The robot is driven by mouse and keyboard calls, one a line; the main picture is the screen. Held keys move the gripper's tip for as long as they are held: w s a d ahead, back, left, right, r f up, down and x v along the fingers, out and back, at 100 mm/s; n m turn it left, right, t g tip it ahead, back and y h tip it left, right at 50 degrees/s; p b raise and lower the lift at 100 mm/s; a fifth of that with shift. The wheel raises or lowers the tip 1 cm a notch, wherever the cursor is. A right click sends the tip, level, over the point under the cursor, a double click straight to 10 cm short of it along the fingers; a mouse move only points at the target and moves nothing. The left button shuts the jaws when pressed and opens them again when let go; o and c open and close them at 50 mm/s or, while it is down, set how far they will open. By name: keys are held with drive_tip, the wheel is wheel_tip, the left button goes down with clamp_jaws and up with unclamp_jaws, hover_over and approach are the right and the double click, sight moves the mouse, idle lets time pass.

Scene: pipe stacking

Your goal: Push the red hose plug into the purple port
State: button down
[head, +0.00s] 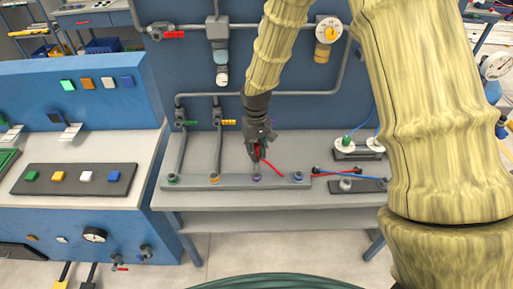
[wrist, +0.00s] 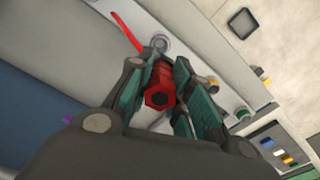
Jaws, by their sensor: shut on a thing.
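My gripper (head: 257,150) points down at the bench and is shut on the red hose plug (wrist: 160,88). In the wrist view the plug sits between the two teal-sided fingers of my gripper (wrist: 160,72), its dark hexagonal end facing the camera. The red hose (head: 273,168) trails from the plug to the right in the head view, and also shows in the wrist view (wrist: 126,33). The purple port (head: 256,178) is on the grey bar, just below my gripper. Whether the plug touches it cannot be told.
The grey bar (head: 225,183) also carries green (head: 173,179), orange (head: 214,181) and grey-blue (head: 298,177) ports. Red and blue hoses (head: 345,174) lie to the right. Pipes and gauges line the blue wall behind. The bench front is clear.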

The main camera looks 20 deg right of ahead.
sight(257, 161)
drive_tip(key=shift+f+b, duration=1.8)
drive_tip(key=shift+f, duration=1.1)
drive_tip(key=shift+f+b, duration=0.55)
drive_tip(key=shift+f, duration=1.05)
drive_tip(key=c, duration=1.2)
unclamp_jaws()
drive_tip(key=shift+r, duration=0.1)
